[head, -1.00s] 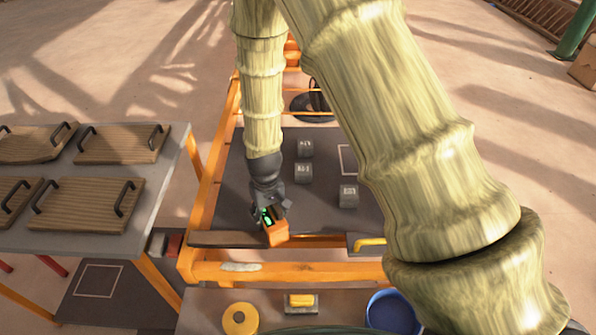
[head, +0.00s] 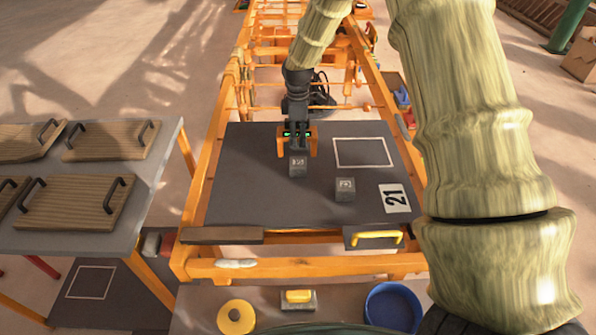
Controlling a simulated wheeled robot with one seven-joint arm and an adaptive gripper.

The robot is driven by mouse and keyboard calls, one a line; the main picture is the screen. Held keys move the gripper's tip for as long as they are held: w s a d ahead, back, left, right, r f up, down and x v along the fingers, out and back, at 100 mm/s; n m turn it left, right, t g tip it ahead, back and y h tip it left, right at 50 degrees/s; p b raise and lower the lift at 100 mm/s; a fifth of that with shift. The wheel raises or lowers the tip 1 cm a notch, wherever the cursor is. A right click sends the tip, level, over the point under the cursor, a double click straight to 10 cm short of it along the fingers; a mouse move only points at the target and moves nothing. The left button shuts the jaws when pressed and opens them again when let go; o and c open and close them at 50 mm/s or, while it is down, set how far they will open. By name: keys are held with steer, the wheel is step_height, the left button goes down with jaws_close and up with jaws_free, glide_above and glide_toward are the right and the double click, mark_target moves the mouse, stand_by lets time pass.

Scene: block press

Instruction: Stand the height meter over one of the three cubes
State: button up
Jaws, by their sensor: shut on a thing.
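The orange height meter (head: 313,143), with green lights on top, is upright in my gripper (head: 297,126), which is shut on it. Its two legs straddle the spot of the back cube, behind the middle grey cube (head: 298,167). The back cube is hidden by the meter and the middle cube, and I cannot tell whether the meter's feet touch the table. Another grey cube (head: 345,189) sits apart, nearer the front right.
A grey table with wooden boards (head: 80,200) stands at left. The tabletop's left side is clear.

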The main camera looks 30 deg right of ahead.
mark_target(298, 162)
steer(key=shift+f+p, duration=0.8)
steer(key=shift+f, duration=4.05)
steer(key=shift+f, duration=0.1)
steer(key=o, duration=1.3)
step_height(298, 162, up, 12)
steer(key=shift+r+b, duration=0.1)
steer(key=shift+b, duration=0.95)
